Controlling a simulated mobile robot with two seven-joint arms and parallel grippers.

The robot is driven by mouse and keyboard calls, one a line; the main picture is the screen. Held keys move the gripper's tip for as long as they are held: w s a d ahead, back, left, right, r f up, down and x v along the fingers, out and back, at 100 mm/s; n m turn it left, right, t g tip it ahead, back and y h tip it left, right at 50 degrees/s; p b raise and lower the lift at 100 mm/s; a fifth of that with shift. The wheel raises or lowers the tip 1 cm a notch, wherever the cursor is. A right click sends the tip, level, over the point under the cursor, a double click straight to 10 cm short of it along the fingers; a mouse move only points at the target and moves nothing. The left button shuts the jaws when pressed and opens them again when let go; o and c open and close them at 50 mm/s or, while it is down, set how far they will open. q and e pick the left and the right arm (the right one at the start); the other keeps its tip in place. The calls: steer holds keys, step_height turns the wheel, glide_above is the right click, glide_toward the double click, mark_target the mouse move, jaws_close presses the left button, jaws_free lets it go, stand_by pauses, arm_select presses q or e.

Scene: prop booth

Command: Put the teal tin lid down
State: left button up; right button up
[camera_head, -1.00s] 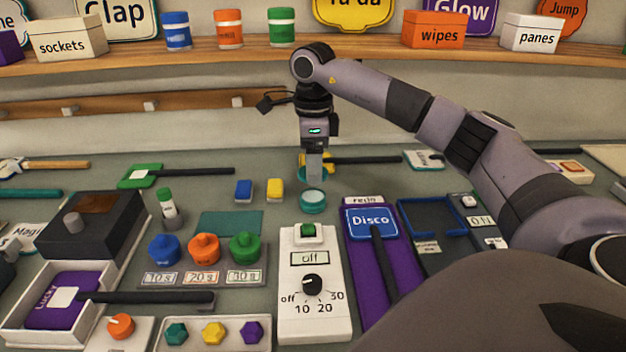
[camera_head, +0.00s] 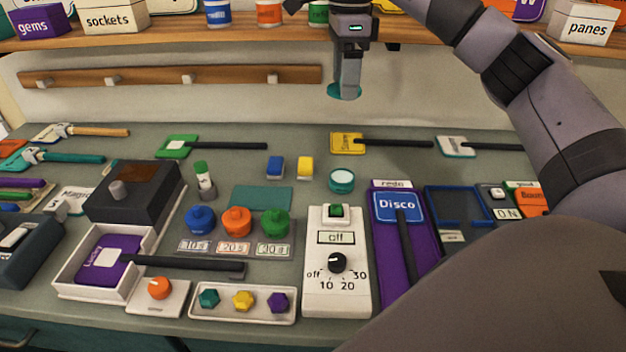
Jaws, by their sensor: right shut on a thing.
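The teal tin lid (camera_head: 333,90) is held in my right gripper (camera_head: 347,82), which is shut on it. The gripper points down and the lid is high above the bench, in front of the pale back wall. Part of the lid is hidden behind the fingers. A round teal tin (camera_head: 342,186) with a pale top stands on the bench, well below the lid and apart from it. My left gripper is not in view.
A yellow sign (camera_head: 348,144) with a black handle lies behind the tin. Blue and yellow blocks (camera_head: 305,168) stand left of it. The white dial box (camera_head: 337,290) and Disco paddle (camera_head: 397,208) are in front. A flat teal mat (camera_head: 261,198) looks bare.

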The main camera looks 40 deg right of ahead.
steer(key=a+f+n+b, duration=0.2)
steer(key=a+n, duration=0.3)
steer(key=n, duration=0.6)
steer(key=n+b, duration=0.4)
steer(key=n, duration=0.1)
glide_above(307, 200)
step_height(307, 200, down, 8)
step_height(307, 200, down, 7)
steer(key=shift+r, duration=0.1)
step_height(307, 200, down, 5)
steer(key=shift+f, duration=0.1)
